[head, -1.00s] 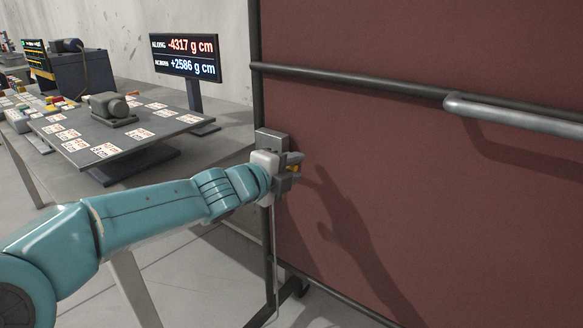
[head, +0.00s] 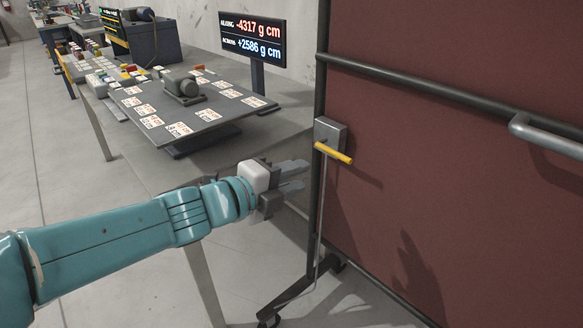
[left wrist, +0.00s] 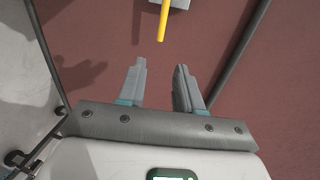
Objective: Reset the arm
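My left gripper (head: 292,178) is open and empty, just left of a dark red panel (head: 450,150). A yellow handle (head: 333,153) sticks out of a grey box (head: 331,130) on the panel's left post, beyond and above the fingertips. In the left wrist view the two fingers (left wrist: 160,80) stand apart. The yellow handle (left wrist: 163,20) is in front of them at the top, touching neither finger. My right gripper is in neither view.
A grey table holds a tilting plate (head: 215,112) with number cards and a grey motor-like part (head: 182,86). A display (head: 252,40) reads -4317 and +2586 g cm. Rails cross the panel (head: 440,88). The panel stands on a castered foot (head: 300,293).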

